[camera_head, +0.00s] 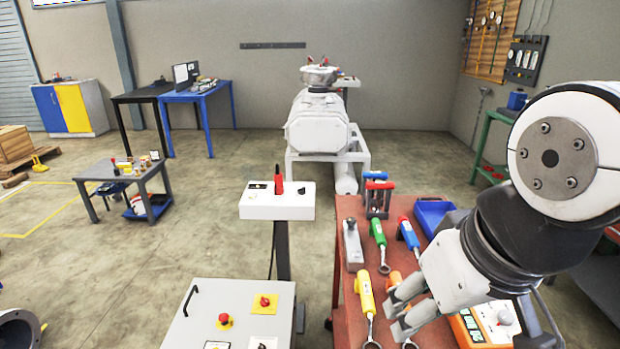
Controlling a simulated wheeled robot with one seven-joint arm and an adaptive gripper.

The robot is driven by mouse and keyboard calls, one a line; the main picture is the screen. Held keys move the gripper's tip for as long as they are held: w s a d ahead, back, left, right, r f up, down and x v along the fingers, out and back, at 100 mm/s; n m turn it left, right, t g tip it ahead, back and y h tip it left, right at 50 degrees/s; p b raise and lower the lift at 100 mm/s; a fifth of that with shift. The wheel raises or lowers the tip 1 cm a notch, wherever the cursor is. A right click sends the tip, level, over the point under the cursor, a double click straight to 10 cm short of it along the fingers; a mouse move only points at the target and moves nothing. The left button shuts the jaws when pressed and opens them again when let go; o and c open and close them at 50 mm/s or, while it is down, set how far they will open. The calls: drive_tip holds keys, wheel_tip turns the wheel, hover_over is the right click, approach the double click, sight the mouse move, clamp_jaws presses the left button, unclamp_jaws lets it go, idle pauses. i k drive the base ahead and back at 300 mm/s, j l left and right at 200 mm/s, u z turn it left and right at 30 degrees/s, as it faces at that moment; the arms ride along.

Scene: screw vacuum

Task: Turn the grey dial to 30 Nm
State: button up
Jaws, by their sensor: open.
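An orange device (465,333) with a small display and a pale panel lies on the red table at the lower right. A round light-grey knob (505,317) on its panel looks like the grey dial. Its marks and setting are too small to read. My gripper (394,318) is to the left of the device, over the table's tools, with its two pale fingers apart and pointing left. It holds nothing that I can see and is apart from the knob.
The red table (345,322) holds yellow (365,296), green (377,231) and blue (408,234) handled tools and a blue tray (433,216). A grey cabinet (190,310) and a white control stand (258,208) are to the left.

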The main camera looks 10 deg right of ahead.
sight(505, 316)
drive_tip(key=z, duration=0.95)
